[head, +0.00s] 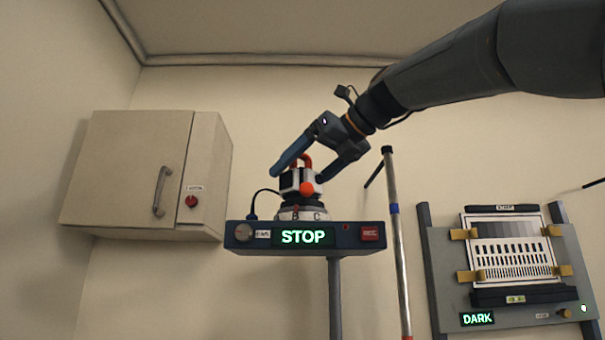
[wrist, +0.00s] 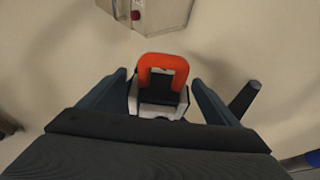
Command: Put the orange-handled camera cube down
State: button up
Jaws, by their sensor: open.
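The camera cube (head: 290,181) is white and black with an orange-red handle (head: 303,161) on top and a round orange-red part in front. It sits upright on a round mount marked B and C (head: 303,213), on top of the blue box (head: 240,243) with a green STOP display. My gripper (head: 300,177) is open around the cube, one finger on each side of it. In the wrist view the orange handle (wrist: 163,62) stands between the two spread fingers, with gaps on both sides. The cube's underside is hidden.
A silver pole (head: 399,250) with a blue band stands just right of the blue box. A beige cabinet (head: 130,165) hangs at the left. A test chart board (head: 450,285) with a DARK display stands at the right. A black cable (head: 255,200) runs beside the mount.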

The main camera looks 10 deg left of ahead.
jog(key=b+v, duration=0.1)
jog(key=v, duration=1.1)
jog(key=shift+b, duration=0.35)
jog(key=shift+w, duration=0.1)
jog(key=shift+d, duration=0.1)
